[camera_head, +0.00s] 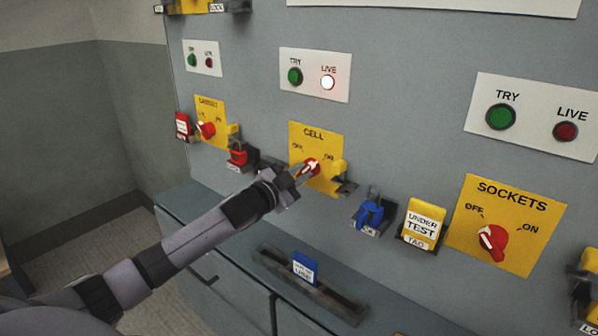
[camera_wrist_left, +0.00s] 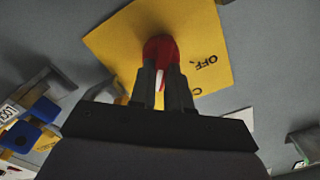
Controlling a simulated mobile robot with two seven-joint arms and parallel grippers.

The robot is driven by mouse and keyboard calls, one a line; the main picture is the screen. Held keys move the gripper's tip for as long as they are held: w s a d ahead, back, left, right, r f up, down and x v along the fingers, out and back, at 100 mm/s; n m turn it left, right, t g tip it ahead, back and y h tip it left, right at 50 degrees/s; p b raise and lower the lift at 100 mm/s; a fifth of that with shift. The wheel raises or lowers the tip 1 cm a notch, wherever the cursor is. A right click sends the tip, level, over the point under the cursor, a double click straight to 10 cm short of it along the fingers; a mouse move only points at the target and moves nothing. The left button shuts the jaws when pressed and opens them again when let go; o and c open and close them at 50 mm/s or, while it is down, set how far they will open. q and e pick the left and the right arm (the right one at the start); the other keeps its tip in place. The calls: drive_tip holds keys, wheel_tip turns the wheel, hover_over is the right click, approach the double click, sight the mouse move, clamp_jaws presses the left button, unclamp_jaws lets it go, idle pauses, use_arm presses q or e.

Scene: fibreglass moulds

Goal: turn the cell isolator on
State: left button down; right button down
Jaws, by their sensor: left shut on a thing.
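The cell isolator is a red rotary knob (camera_head: 311,165) on a yellow plate (camera_head: 318,137) marked CELL, OFF and ON. The wrist view also shows its red knob (camera_wrist_left: 160,47) and yellow plate (camera_wrist_left: 110,40), with OFF at the right. My left gripper (camera_head: 303,172) is shut on the knob; in the wrist view its fingers (camera_wrist_left: 165,85) sit on either side of the knob's grip, with a white mark between them. The gripper partly covers the knob, so its exact angle is hard to tell. The LIVE lamp (camera_head: 327,82) above the plate glows bright. My right gripper is not in view.
A SOCKETS isolator (camera_head: 492,240) is at the right, another red-knobbed isolator (camera_head: 206,130) at the left. A blue padlock (camera_head: 370,213), red padlock (camera_head: 238,155) and UNDER TEST tag (camera_head: 422,224) hang nearby. A slotted tray (camera_head: 330,296) holds a blue tag below.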

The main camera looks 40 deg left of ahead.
use_arm(q)
drive_tip(key=shift+f+m, duration=0.1)
drive_tip(key=shift+m, duration=0.6)
drive_tip(key=c, duration=1.1)
unclamp_jaws()
drive_tip(key=shift+s+a+b, duration=0.15)
drive_tip(key=shift+s, duration=1.65)
drive_tip(key=shift+s+a+b, duration=0.1)
drive_tip(key=shift+s+b, duration=0.05)
drive_tip(key=shift+s, duration=1.6)
drive_tip(key=s+d+f+n+g, duration=0.2)
drive_tip(key=s+d+f, duration=0.35)
drive_tip(key=f, duration=0.35)
drive_tip(key=s+d+f+n+g, duration=0.2)
drive_tip(key=s+d+f, duration=0.35)
drive_tip(key=f, duration=0.45)
drive_tip(key=s+d+f+n+g, duration=0.1)
drive_tip(key=s+d+f, duration=0.1)
drive_tip(key=s, duration=0.3)
drive_tip(key=s+d+f+n+g, duration=0.1)
drive_tip(key=s+d+f, duration=0.2)
drive_tip(key=s, duration=0.1)
drive_tip(key=s+d+f+n+g+h, duration=0.1)
drive_tip(key=s+d+f, duration=0.2)
drive_tip(key=s, duration=0.2)
drive_tip(key=shift+s+d+f+n+p, duration=0.1)
drive_tip(key=shift+s+d+n+p, duration=0.15)
drive_tip(key=shift+s+n+p, duration=0.15)
